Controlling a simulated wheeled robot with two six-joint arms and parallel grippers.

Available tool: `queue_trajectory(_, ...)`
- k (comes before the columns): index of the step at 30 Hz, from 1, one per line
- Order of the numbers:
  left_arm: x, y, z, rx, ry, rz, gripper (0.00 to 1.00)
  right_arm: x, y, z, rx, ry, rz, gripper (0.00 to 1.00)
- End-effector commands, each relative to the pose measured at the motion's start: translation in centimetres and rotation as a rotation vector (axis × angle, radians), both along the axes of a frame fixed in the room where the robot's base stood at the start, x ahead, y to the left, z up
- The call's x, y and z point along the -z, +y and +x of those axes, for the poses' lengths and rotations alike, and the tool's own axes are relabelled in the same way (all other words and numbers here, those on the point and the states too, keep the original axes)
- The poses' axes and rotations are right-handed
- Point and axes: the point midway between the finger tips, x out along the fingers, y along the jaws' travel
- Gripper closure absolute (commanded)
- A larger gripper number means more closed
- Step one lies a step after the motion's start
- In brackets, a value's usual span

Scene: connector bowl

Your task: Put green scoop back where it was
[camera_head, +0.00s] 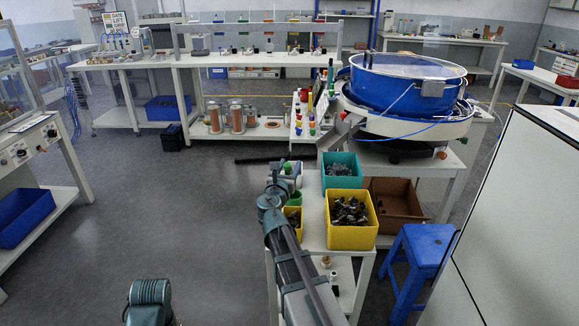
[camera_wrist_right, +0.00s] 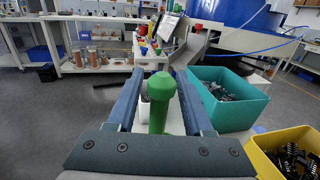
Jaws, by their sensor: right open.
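The green scoop (camera_wrist_right: 160,98) stands upright in the right wrist view, its rounded knob on top of a thick handle. The knob also shows in the head view (camera_head: 288,168). My right gripper (camera_wrist_right: 160,76) is open, with one blue-grey finger on each side of the handle. Visible gaps separate the fingers from the handle at this angle. The scoop's lower end is hidden behind the gripper body. Of my left arm, only a teal link shows at the bottom left of the head view; its gripper is out of sight.
A teal bin (camera_head: 342,169) and a yellow bin of dark parts (camera_head: 351,237) stand on the white bench right of the scoop. A small yellow bin (camera_head: 292,228) is partly hidden by my arm. A brown box (camera_head: 399,207) and blue bowl feeder (camera_head: 383,92) are further right.

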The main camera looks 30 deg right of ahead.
Motion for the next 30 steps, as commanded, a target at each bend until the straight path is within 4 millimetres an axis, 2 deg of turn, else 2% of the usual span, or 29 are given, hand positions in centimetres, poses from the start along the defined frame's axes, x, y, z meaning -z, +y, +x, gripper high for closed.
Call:
queue_trajectory(9,0.1,0.0,0.0,0.000,0.000,0.000,0.50,0.1,4.5,-5.1,-0.004,0.000,0.000,0.49)
queue_trajectory(15,0.1,0.0,0.0,0.000,0.000,0.000,0.50,0.1,6.8,-7.5,-0.003,0.000,0.000,0.49)
queue_trajectory(21,0.1,0.0,0.0,0.000,0.000,0.000,0.50,0.1,7.9,-8.6,-0.002,0.000,0.000,0.49)
queue_trajectory(30,0.1,0.0,0.0,0.000,0.000,0.000,0.50,0.1,8.1,-8.7,0.000,0.000,0.000,0.49)
